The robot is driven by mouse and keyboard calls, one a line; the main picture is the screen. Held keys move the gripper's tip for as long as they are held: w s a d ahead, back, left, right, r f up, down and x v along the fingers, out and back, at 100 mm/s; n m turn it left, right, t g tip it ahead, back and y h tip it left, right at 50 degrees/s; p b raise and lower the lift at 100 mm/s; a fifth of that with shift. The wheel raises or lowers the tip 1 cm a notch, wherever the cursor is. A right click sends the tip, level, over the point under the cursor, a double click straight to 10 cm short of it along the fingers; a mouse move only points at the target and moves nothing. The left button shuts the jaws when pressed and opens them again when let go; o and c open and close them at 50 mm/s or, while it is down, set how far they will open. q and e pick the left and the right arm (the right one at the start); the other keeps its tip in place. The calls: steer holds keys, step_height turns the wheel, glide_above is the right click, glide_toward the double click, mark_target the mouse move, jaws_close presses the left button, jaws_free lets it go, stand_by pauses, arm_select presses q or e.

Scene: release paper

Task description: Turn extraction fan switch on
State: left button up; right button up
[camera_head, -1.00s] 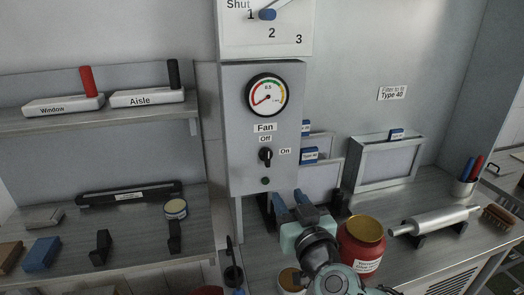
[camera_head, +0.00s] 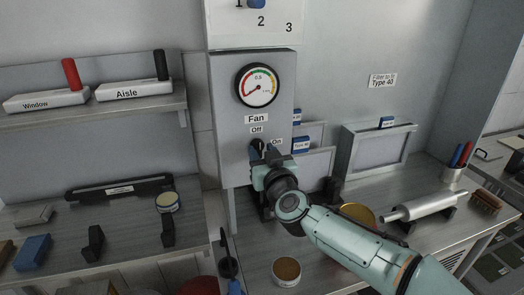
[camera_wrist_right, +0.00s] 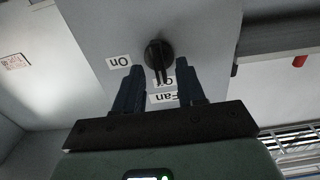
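The fan switch is a black knob (camera_wrist_right: 158,55) on the grey panel (camera_head: 223,110), below the "Fan" label (camera_head: 256,119). In the right wrist view, which sees the panel upside down, its pointer bar points towards the "Off" label. The "On" label (camera_wrist_right: 119,62) is to one side. My right gripper (camera_head: 264,150) is in front of the knob and hides most of it in the head view. Its two dark fingers (camera_wrist_right: 160,70) are open, one on each side of the knob in the picture, with gaps visible. My left gripper is not in view.
A round gauge (camera_head: 257,85) is above the switch. A framed filter panel (camera_head: 379,153) and a metal roller (camera_head: 422,206) stand on the bench to the right. An open tin (camera_head: 286,271) is below my right arm. The left shelf holds the Window and Aisle handles.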

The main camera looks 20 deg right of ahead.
steer(key=shift+w, duration=0.4)
jaws_close()
